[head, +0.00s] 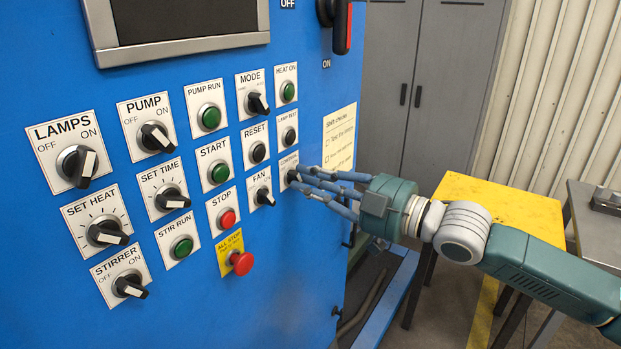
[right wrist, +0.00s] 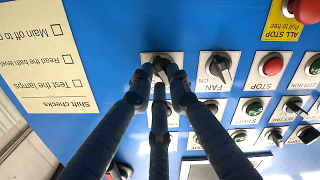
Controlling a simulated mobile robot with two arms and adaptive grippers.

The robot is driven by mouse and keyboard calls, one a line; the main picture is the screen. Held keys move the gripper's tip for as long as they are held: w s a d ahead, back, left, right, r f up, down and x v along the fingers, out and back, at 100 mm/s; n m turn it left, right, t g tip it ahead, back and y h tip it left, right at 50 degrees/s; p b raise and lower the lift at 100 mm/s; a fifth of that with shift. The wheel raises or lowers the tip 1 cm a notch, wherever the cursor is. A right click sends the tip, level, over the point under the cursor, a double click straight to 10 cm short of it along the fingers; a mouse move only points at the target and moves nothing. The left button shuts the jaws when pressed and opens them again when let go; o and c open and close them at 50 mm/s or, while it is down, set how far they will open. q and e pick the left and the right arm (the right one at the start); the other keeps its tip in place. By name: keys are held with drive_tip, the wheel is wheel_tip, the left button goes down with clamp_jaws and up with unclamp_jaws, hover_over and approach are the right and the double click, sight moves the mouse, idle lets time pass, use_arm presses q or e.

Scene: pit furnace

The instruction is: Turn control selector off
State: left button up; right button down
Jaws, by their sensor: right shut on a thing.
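The control selector (head: 291,175) is a small black knob on a white plate at the right edge of the blue panel. Its label reads "CONTROL" and is partly covered by my fingers. My right gripper (head: 301,180) reaches in from the right, its blue fingers shut around the knob. In the right wrist view the three fingers converge on the selector knob (right wrist: 159,65), hiding most of it and its off/on marks. I cannot tell which way its pointer faces. My left gripper is not in view.
The fan selector (head: 264,196) sits just left of my fingers, with the lamp test button (head: 289,136) above. The red all stop button (head: 242,263) is lower left. A main handle (head: 341,25) is at the top right.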

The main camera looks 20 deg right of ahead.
drive_tip(key=shift+n, duration=0.4)
drive_tip(key=c, duration=1.7)
unclamp_jaws()
drive_tip(key=shift+o, duration=0.2)
wheel_tip(320, 180, up, 10)
